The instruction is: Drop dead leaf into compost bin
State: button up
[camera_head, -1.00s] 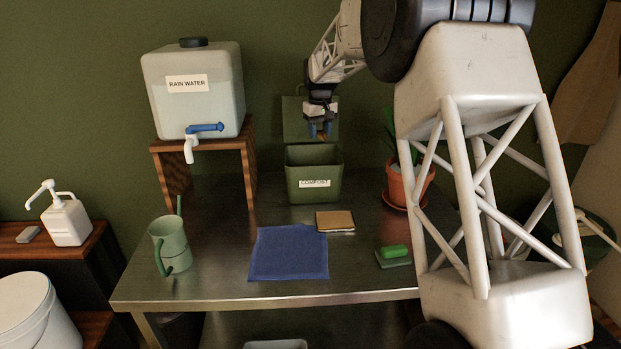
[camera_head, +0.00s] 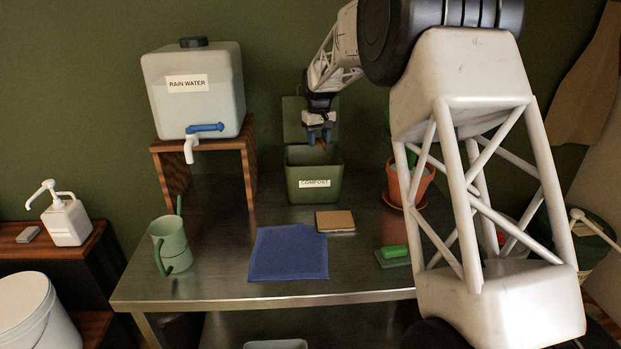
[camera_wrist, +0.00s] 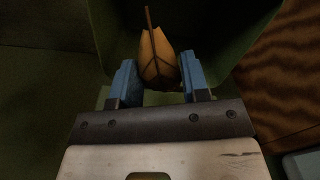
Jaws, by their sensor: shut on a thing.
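My gripper (camera_head: 319,136) is above the open green compost bin (camera_head: 314,186), whose lid (camera_head: 293,117) stands raised behind it. In the wrist view, the blue fingertips of my gripper (camera_wrist: 160,84) are shut on a dry orange-brown leaf (camera_wrist: 156,55) with a thin dark stem. The leaf (camera_head: 321,147) shows as a small brown patch under the fingers in the head view. Behind the leaf in the wrist view is the dark inside of the bin (camera_wrist: 215,25).
A rain water tank (camera_head: 192,95) stands on a wooden stand to the left. A potted plant (camera_head: 407,182) is right of the bin.

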jog(key=shift+f, duration=1.55)
jog(key=o, duration=0.7)
jog(key=shift+r, duration=0.1)
jog(key=shift+r, duration=3.8)
jog(key=shift+s, duration=0.1)
